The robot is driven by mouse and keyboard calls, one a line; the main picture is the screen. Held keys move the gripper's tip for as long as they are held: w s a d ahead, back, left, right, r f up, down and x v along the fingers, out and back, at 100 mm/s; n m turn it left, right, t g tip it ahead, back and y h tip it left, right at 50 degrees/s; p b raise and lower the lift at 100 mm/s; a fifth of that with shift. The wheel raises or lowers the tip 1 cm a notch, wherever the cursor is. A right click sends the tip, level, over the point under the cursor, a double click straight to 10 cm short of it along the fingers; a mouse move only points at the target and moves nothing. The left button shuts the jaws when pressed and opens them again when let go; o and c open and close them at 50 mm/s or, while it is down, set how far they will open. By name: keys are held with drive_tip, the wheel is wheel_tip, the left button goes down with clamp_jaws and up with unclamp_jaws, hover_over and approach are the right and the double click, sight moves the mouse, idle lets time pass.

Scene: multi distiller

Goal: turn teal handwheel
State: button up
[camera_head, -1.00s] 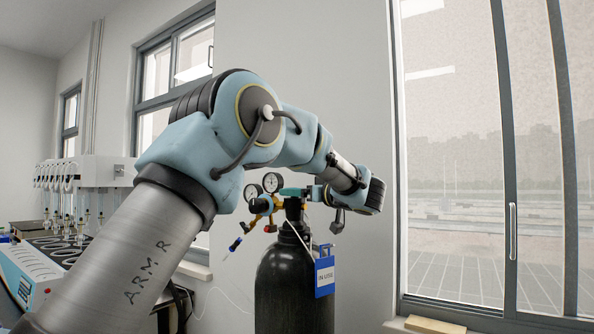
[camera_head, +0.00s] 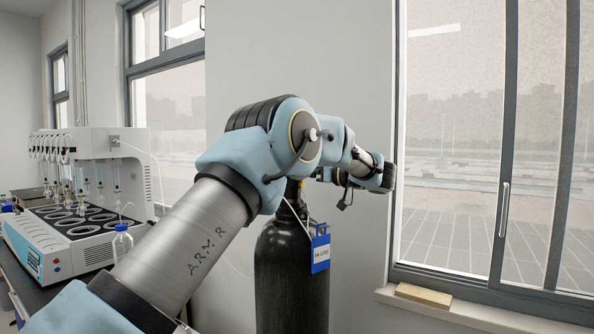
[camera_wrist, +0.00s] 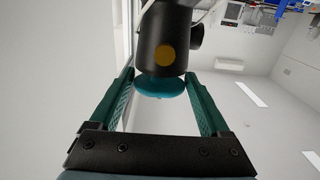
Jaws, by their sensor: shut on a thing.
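The teal handwheel (camera_wrist: 160,88) shows in the wrist view as a rounded disc at the end of a black valve body (camera_wrist: 165,45) with a yellow dot. My gripper (camera_wrist: 159,76) has its two green fingers on either side of the handwheel and is shut on it. In the head view, the black gas cylinder (camera_head: 291,275) stands upright below my wrist. My arm hides the handwheel and most of the valve there.
A blue and white tag (camera_head: 320,252) hangs at the cylinder's neck. A window (camera_head: 480,150) is at the right, with a wooden block (camera_head: 424,295) on its sill. A bench apparatus (camera_head: 90,195) and a bottle (camera_head: 122,243) stand at the left.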

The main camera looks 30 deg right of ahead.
drive_tip(key=shift+r, duration=0.1)
drive_tip(key=o, duration=1.1)
drive_tip(key=shift+c, duration=0.2)
drive_tip(key=shift+s+d+b, duration=0.25)
drive_tip(key=shift+s+b, duration=0.05)
drive_tip(key=shift+s, duration=0.05)
drive_tip(key=b+v, duration=0.3)
drive_tip(key=v, duration=0.7)
